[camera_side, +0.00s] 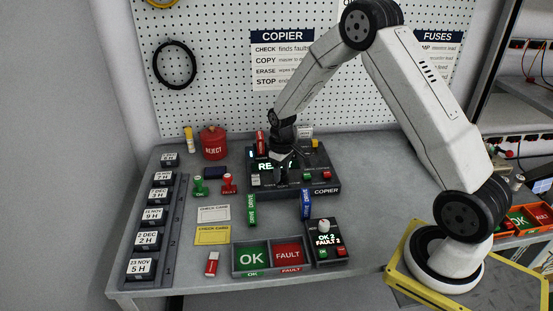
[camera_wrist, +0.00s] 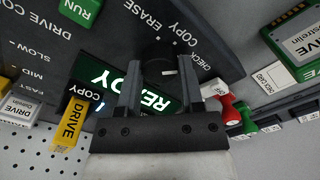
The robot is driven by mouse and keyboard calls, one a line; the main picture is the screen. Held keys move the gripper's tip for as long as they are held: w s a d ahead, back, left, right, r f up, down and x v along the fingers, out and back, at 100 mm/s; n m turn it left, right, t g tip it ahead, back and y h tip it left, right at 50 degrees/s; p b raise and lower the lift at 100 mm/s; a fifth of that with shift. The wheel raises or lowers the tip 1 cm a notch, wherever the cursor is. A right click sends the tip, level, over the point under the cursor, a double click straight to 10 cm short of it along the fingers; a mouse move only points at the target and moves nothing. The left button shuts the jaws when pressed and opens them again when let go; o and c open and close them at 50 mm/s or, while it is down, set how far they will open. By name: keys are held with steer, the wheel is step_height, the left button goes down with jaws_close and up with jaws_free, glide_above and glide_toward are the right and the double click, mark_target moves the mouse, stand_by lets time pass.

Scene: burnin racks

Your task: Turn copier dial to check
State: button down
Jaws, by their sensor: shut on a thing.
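The copier (camera_side: 325,188) is a dark box on the bench with a lit READY display (camera_wrist: 140,92). Its dial (camera_wrist: 160,57) is a dark round knob with a short white mark, seen in the wrist view between my two fingers. The labels CHECK (camera_wrist: 189,64), COPY and ERASE are printed around it. The white mark lies on the side towards CHECK; whether it lines up exactly I cannot tell. My gripper (camera_wrist: 165,72) is shut on the dial, and it also shows over the copier in the side view (camera_side: 283,160). My gripper hides the dial in the side view.
A yellow drive (camera_wrist: 70,122) stands in the copier beside the display. Red and green stamps (camera_side: 228,183) stand left of the copier. An OK/FAULT tray (camera_side: 236,272) and a small dark box (camera_side: 325,252) with a white knob lie in front. A rack of dated blocks (camera_side: 165,265) lines the left edge.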

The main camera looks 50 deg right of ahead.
mark_target(282, 173)
steer(key=shift+m, duration=0.4)
steer(key=shift+c, duration=1.2)
jaws_free()
steer(key=shift+r, duration=0.15)
steer(key=shift+r, duration=3.8)
